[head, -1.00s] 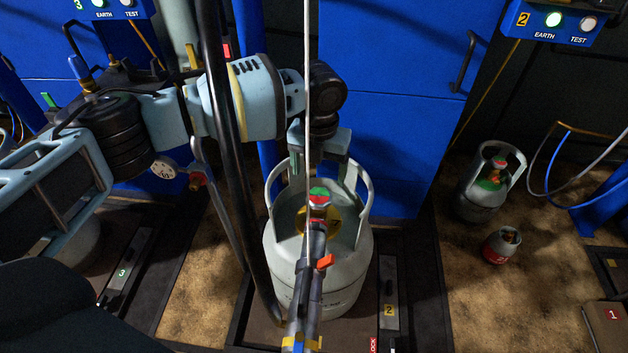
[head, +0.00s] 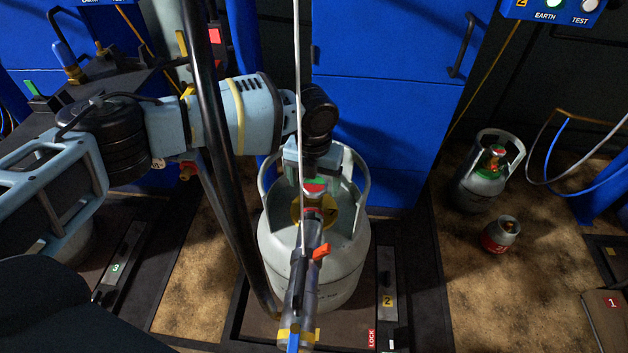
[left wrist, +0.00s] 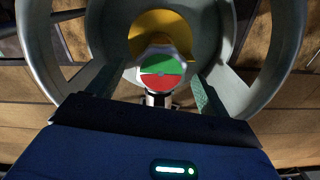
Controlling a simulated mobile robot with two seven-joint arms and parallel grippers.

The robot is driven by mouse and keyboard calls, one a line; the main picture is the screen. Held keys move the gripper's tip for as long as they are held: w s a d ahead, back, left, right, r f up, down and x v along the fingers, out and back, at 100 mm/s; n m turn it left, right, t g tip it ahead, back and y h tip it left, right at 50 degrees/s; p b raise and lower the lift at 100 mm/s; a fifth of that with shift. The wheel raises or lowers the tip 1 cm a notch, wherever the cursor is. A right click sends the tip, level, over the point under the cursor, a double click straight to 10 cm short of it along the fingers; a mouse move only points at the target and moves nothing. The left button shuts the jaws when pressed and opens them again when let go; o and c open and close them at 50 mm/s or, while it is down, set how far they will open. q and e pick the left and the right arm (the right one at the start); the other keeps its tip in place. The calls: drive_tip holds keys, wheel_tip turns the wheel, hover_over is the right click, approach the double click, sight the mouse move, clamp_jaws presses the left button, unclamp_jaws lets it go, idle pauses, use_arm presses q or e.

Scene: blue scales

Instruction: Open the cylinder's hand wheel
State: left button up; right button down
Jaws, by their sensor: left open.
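A grey gas cylinder (head: 335,265) with a tall collar stands upright on the scale marked 2. Its hand wheel (head: 314,187), with a green and red top, sits inside the collar; it also shows in the left wrist view (left wrist: 162,66). A yellow disc (left wrist: 160,32) lies behind the wheel. A filling head with an orange lever (head: 321,251) is at the valve, in front of the wheel. My left gripper (head: 309,180) is open over the wheel. In the left wrist view its two fingers (left wrist: 160,95) stand apart on either side of the wheel, with gaps. My right gripper is not in view.
Blue cabinets (head: 385,110) stand behind the cylinder. A black hose (head: 220,150) and a thin pale cable (head: 297,80) hang across the front. Two smaller cylinders (head: 485,180) (head: 501,235) stand on the floor at right. Scale 3 (head: 120,262) lies at left.

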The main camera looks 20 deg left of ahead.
use_arm(q)
drive_tip(key=c, duration=0.9)
drive_tip(key=shift+c, duration=0.5)
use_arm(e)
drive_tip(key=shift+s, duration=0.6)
